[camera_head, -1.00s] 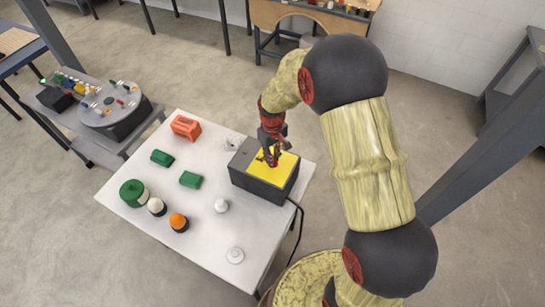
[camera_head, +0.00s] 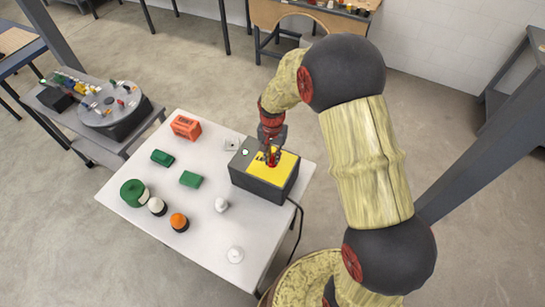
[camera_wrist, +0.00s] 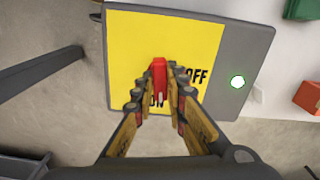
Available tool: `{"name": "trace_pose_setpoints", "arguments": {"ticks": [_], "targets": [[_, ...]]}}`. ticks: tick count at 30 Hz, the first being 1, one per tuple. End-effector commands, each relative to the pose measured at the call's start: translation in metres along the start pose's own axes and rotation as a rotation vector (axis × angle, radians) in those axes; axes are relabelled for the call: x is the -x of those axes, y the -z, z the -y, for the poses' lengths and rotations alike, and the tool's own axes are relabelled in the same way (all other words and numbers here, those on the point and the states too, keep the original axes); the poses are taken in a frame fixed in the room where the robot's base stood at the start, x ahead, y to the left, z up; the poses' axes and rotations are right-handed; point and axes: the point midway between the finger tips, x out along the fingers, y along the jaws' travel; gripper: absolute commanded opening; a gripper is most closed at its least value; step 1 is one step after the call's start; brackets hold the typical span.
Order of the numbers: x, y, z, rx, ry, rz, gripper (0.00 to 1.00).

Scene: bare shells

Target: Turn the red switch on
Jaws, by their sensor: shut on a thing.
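The switch box (camera_head: 262,186) is dark grey with a yellow top plate and stands on the right part of the white table. The red switch (camera_wrist: 158,68) rises from the yellow plate (camera_wrist: 130,50), beside a black OFF label and a partly hidden ON label in the wrist view. My gripper (camera_wrist: 160,90) is shut on the red switch, with a fingertip on either side of it. In the head view my gripper (camera_head: 271,155) reaches down onto the plate from above.
The white table (camera_head: 205,240) also holds an orange block (camera_head: 186,127), two green blocks, and several round pieces. A black cable leaves the box at the right. A side table with a grey round stand (camera_head: 110,105) is at left.

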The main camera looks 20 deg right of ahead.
Motion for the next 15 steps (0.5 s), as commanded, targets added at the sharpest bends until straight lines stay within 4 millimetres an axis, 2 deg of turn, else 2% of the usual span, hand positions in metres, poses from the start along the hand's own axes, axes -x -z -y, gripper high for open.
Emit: {"name": "trace_pose_setpoints", "arguments": {"ticks": [7, 15], "targets": [[0.0008, 0.0005, 0.0005, -0.144, 0.001, -0.001, 0.00], [0.0008, 0.0005, 0.0006, -0.218, 0.002, -0.001, 0.00]]}}
